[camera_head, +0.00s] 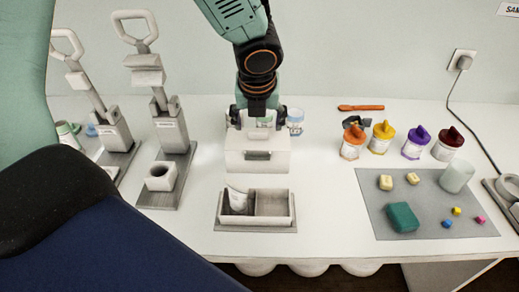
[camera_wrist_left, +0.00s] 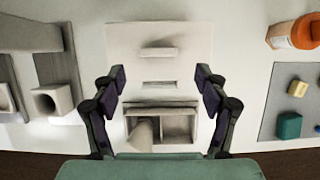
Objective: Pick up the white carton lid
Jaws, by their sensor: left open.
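In the left wrist view the lid (camera_wrist_left: 135,38) lies below and between the fingers, with a raised bar grip (camera_wrist_left: 158,52). My left gripper (camera_head: 259,116) points down over the carton, fingers spread to either side and nothing between them. The left wrist view shows it open too (camera_wrist_left: 160,80). Contact with the lid cannot be told. My right gripper is not in view.
A two-part tray (camera_head: 228,224) holding a white scoop or cup is in front of the carton. Lever presses (camera_head: 175,150) stand left. A blue-labelled jar (camera_head: 296,122) is close behind, right. Colour-lidded jars (camera_head: 381,138) and a grey mat (camera_head: 375,212) with blocks lie right.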

